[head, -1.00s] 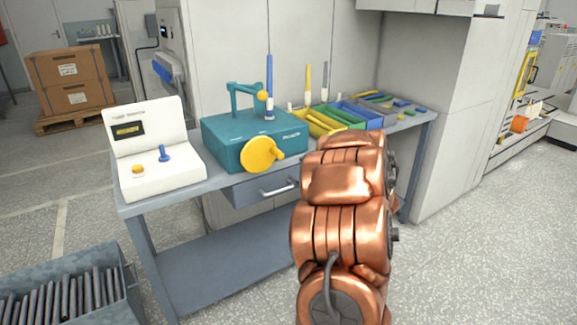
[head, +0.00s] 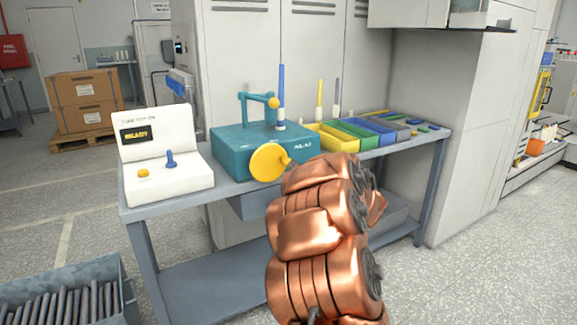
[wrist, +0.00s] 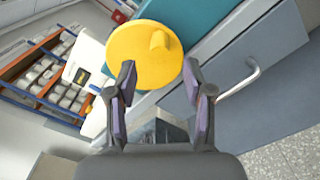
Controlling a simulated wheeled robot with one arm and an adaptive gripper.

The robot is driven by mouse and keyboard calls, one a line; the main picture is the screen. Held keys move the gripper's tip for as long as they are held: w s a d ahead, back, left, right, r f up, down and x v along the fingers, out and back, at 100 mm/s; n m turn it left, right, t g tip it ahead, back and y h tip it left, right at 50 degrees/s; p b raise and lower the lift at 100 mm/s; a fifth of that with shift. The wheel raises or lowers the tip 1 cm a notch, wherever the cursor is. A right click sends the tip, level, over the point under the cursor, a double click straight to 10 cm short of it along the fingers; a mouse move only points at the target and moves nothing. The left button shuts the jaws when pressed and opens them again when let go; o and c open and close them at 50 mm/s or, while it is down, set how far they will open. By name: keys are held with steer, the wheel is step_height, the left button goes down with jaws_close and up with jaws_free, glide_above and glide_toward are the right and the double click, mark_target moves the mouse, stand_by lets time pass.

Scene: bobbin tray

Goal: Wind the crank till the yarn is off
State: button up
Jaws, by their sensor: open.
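The teal winder box (head: 240,150) stands on the grey bench with a yellow crank disc (head: 269,162) on its front face. A blue spindle with a white base (head: 281,100) stands upright on top, beside a teal arm with a yellow knob (head: 274,103). In the wrist view the crank disc (wrist: 130,58) and its stubby yellow handle (wrist: 158,42) lie ahead of my gripper (wrist: 158,75). The gripper is open and empty, apart from the handle. My arm hides the gripper in the head view. I cannot make out any yarn.
A white tester (head: 165,155) with a small screen, a yellow button and a blue lever stands left on the bench. Coloured trays (head: 350,135) sit to the right of the winder. A drawer handle (wrist: 240,80) is below the bench top. A bin of dark rods (head: 75,300) stands at lower left.

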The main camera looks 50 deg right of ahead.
mark_target(271, 165)
steer(key=shift+x, duration=3.45)
jaws_close()
